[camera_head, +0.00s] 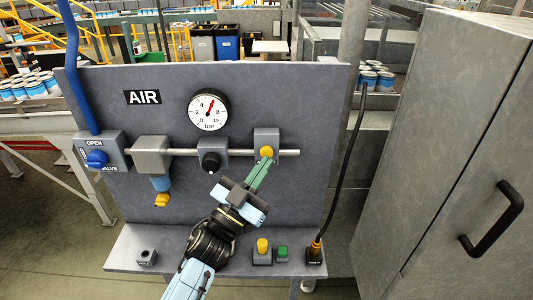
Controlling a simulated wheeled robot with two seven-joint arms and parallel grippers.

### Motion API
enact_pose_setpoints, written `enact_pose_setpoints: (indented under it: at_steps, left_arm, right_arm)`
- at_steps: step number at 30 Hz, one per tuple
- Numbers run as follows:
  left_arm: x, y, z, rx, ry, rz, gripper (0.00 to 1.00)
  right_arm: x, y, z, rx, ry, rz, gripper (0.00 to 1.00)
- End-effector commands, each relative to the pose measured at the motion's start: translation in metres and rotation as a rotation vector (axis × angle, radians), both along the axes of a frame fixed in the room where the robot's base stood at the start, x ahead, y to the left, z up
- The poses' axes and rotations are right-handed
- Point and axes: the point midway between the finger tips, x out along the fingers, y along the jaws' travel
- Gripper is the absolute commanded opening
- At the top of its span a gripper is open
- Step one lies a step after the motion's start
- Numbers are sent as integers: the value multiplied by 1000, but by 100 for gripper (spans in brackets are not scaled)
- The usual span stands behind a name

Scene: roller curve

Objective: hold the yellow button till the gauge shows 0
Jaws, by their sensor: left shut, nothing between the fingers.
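A grey block at the right of the pipe carries a round yellow button (266,152). My left gripper (264,163) is shut and empty. Its fingertips reach up to the button and overlap its lower edge; they seem to touch it, but I cannot tell how far it is pressed. The round gauge (206,117) above the pipe is marked in bar. Its red needle points up and slightly right, near 6. My right gripper is not in view.
The grey AIR panel (110,82) also has a blue valve knob (96,158), a black knob (211,162) and a blue-yellow filter (161,185). On its ledge stand another yellow knob (262,246), a green button (282,252) and a cable plug. A grey cabinet (440,140) stands right.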

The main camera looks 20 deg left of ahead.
Motion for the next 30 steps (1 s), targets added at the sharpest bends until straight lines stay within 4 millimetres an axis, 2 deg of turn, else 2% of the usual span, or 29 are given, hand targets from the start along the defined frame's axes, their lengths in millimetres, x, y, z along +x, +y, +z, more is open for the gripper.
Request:
enact_pose_setpoints:
  at_steps: [8, 30]
  left_arm:
    - [8, 2, 0, 1, 0, 0, 0]
    - [12, 3, 0, 1, 0, 0, 0]
  right_arm:
    - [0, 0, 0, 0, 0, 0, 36]
    - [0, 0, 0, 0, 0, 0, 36]
